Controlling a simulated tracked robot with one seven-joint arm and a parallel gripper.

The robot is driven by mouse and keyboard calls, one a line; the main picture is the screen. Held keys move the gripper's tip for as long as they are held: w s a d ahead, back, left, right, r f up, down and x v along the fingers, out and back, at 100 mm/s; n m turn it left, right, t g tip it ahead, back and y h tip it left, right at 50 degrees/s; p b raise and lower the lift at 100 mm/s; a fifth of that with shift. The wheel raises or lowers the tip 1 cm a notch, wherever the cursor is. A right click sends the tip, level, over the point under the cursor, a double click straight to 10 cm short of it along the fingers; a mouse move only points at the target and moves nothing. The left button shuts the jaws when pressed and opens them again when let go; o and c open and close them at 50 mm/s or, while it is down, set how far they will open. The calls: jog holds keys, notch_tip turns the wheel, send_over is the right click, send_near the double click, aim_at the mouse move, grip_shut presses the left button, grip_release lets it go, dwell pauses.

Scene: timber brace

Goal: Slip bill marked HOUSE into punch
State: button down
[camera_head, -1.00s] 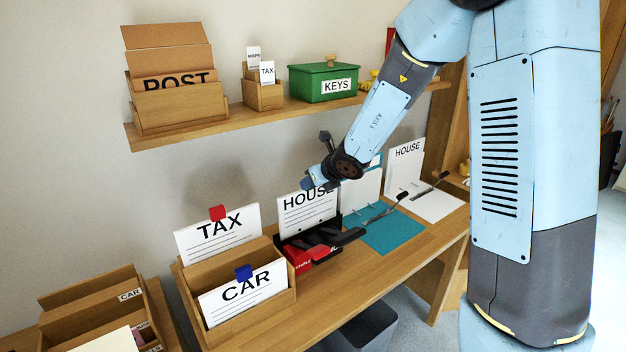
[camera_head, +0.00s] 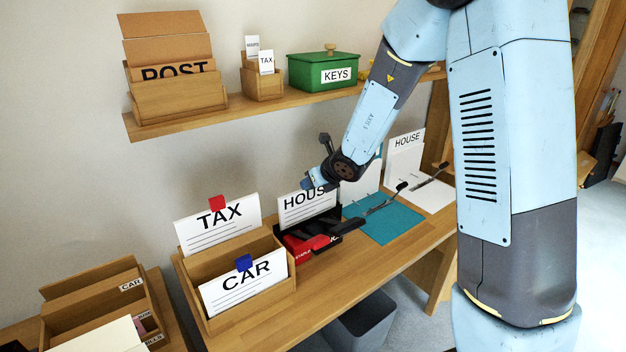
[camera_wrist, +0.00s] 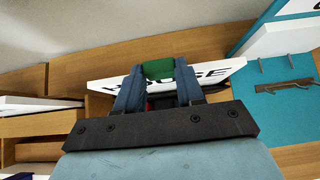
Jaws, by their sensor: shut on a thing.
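My gripper (camera_head: 316,186) is shut on the green tab (camera_wrist: 158,68) at the top of a white bill marked HOUSE (camera_head: 305,210). The bill also shows in the wrist view (camera_wrist: 222,68), between and beyond my fingers.
A wooden tray (camera_head: 273,302) with TAX (camera_head: 218,225) and CAR (camera_head: 243,284) bills stands left. The shelf with the green KEYS box (camera_head: 322,74) is above. A grey bin (camera_head: 362,325) is below.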

jog(key=shift+f, duration=0.7)
jog(key=shift+c, duration=0.7)
grip_release()
notch_tip(320, 180, up, 8)
dwell(1.0)
